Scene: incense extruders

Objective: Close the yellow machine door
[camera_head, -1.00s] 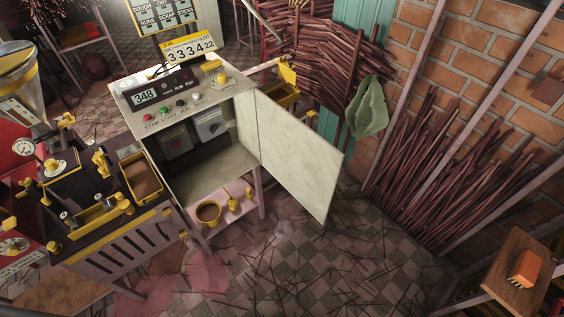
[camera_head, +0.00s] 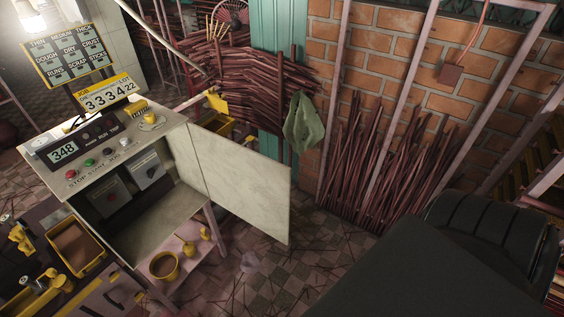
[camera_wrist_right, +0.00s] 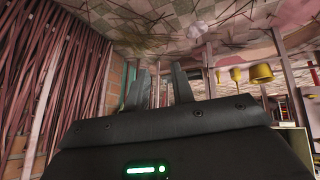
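The machine (camera_head: 112,156) is a pale cream cabinet with a sloped control panel reading 348. Its pale cream door (camera_head: 240,178) stands wide open, hinged at the cabinet's right side and swung out to the right. The dark interior shows two grey switch boxes. My right arm reaches in at the lower right of the head view, apart from the door; its gripper is not visible there. In the right wrist view my right gripper (camera_wrist_right: 160,74) has its two fingers apart with nothing between them. The door cannot be made out clearly there. My left gripper is in neither view.
Bundles of dark red sticks (camera_head: 385,165) lean on the brick wall at right. A green cloth (camera_head: 302,122) hangs behind the door. A yellow pot (camera_head: 164,266) sits on the pink shelf below the cabinet. Checkered floor (camera_head: 262,268) in front of the door has scattered sticks.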

